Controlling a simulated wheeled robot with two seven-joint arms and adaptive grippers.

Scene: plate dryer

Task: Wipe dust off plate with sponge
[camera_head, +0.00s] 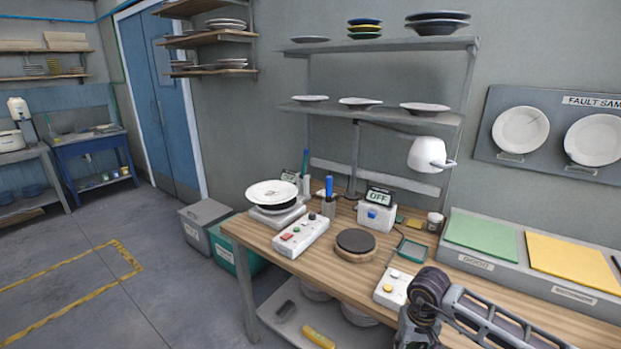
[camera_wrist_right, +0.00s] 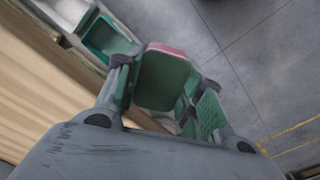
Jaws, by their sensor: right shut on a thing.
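A green sponge (camera_wrist_right: 163,80) with a pink edge sits between the fingers of my right gripper (camera_wrist_right: 165,76) in the right wrist view. The fingers are shut on its sides. In the head view my right arm (camera_head: 430,300) enters at the bottom right, by the table's front edge; its fingers and the sponge cannot be made out there. A white plate (camera_head: 272,190) lies on a white scale-like device (camera_head: 278,215) at the table's left end, away from my right arm. Dust on it is too small to tell. My left gripper is not in view.
The wooden table (camera_head: 310,266) holds a button box (camera_head: 302,235), a dark round turntable (camera_head: 355,241), a lamp (camera_head: 428,154) and a small green tray (camera_head: 412,250). Green (camera_head: 480,236) and yellow (camera_head: 572,262) pads lie at right. Bins (camera_head: 204,222) stand left of the table; the floor beyond is clear.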

